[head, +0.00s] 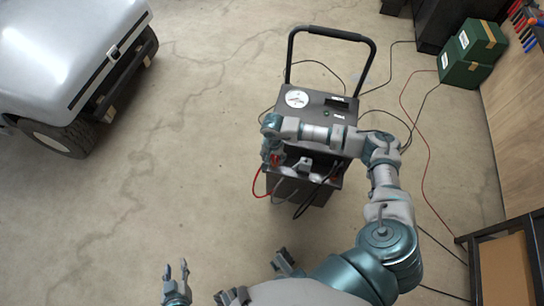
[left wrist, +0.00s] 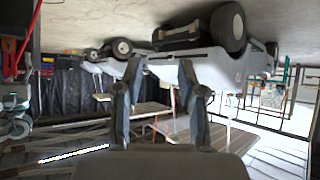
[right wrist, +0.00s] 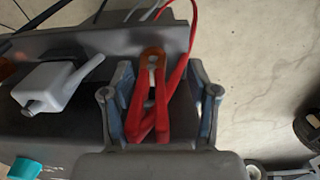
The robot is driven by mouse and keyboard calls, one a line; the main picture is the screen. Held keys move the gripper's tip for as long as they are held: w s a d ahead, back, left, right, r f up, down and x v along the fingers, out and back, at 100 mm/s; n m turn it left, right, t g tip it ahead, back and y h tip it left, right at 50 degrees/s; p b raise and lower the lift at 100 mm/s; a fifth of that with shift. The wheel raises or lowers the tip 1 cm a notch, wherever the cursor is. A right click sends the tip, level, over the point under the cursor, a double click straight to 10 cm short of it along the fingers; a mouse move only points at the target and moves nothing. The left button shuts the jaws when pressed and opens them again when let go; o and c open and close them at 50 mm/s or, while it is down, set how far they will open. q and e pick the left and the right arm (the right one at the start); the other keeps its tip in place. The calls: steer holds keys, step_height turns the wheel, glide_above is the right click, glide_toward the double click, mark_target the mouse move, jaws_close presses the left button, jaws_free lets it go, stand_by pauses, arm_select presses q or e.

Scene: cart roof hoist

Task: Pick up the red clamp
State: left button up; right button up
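The red clamp (right wrist: 150,105) rests at the edge of the dark cart (head: 322,104), its red cable running up and away in the right wrist view. In the head view, a small red part of it (head: 277,159) shows beside my right gripper (head: 270,158). In the right wrist view, my right gripper (right wrist: 160,80) is open with its fingers on either side of the clamp; a gap shows on the right side. My left gripper (head: 176,268) is open and empty, low in the head view, and its spread fingers show in the left wrist view (left wrist: 160,70).
The cart has a gauge (head: 297,98) and a tall handle (head: 330,32). A white vehicle (head: 60,50) stands at the left, green boxes (head: 466,66) at the right. Cables lie on the floor.

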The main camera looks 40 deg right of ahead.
steer(key=shift+d+f, duration=0.1)
steer(key=shift+d, duration=0.3)
steer(key=shift+c, duration=0.3)
steer(key=shift+d+f, duration=0.25)
steer(key=shift+d, duration=0.5)
jaws_close()
steer(key=shift+a+r, duration=0.2)
steer(key=shift+a, duration=0.65)
steer(key=shift+r, duration=0.15)
steer(key=shift+d+r, duration=0.2)
steer(key=shift+r, duration=0.05)
steer(key=r, duration=0.1)
steer(key=r+p, duration=0.1)
steer(key=r, duration=0.1)
steer(key=shift+s, duration=0.35)
arm_select(q)
steer(key=s+a+f+g+y+p, duration=0.1)
steer(key=s+a+f+g+p, duration=0.1)
steer(key=s+g, duration=0.3)
steer(key=s+f, duration=0.1)
steer(key=s, duration=0.2)
steer(key=shift+s+f+g+y, duration=0.15)
steer(key=shift+s+g+y, duration=0.15)
steer(key=shift+s+g, duration=0.1)
arm_select(e)
steer(key=s+a+r, duration=0.1)
steer(key=s+a, duration=0.7)
steer(key=s, duration=0.5)
steer(key=shift+a, duration=0.15)
steer(key=shift+r, duration=0.1)
